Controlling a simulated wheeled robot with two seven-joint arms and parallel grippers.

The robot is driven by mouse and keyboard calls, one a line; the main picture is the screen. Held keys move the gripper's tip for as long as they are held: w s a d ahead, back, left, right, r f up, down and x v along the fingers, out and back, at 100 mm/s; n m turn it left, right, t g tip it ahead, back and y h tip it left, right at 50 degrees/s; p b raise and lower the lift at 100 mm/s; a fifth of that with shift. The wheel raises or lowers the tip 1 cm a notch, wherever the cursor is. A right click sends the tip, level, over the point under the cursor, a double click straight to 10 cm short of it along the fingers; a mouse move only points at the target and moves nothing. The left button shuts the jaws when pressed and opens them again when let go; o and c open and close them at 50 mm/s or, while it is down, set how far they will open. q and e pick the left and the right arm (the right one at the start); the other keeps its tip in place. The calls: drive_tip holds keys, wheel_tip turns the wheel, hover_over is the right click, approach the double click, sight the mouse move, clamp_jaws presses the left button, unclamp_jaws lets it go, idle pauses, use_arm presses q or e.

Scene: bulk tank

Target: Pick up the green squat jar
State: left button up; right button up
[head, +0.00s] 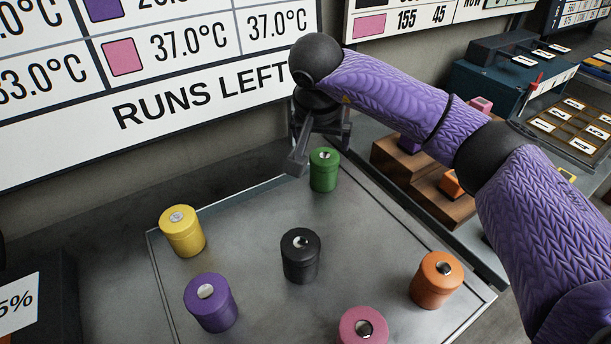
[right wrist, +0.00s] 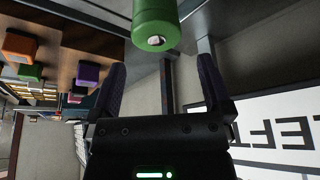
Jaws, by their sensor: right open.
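The green squat jar (head: 323,170) stands upright near the far corner of the grey metal tray, with a silver knob on its lid. My right gripper (head: 322,158) is open at the jar, reaching in from the back. In the head view one finger is left of the jar and the other is behind it to the right. In the right wrist view the green jar (right wrist: 155,22) lies beyond the two spread fingertips of the gripper (right wrist: 160,75), with nothing held between them. My left gripper is not in view.
On the tray (head: 255,215) stand a yellow jar (head: 182,232), a purple jar (head: 211,303), a black jar (head: 300,257), an orange jar (head: 436,281) and a pink jar (head: 362,326). Wooden blocks (head: 445,200) stand right of the tray. A sign wall (head: 200,105) rises behind.

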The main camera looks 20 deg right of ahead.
sight(325, 156)
drive_tip(key=b+x, duration=0.1)
drive_tip(key=x, duration=0.1)
drive_tip(key=b+x, duration=0.1)
drive_tip(key=x, duration=0.2)
drive_tip(key=b+x, duration=0.1)
drive_tip(key=x, duration=0.2)
drive_tip(key=shift+s+f+b, duration=0.2)
drive_tip(key=shift+s+b, duration=0.05)
drive_tip(key=shift+b, duration=0.15)
drive_tip(key=shift+r, duration=0.2)
drive_tip(key=c, duration=0.9)
drive_tip(key=shift+c, duration=1.6)
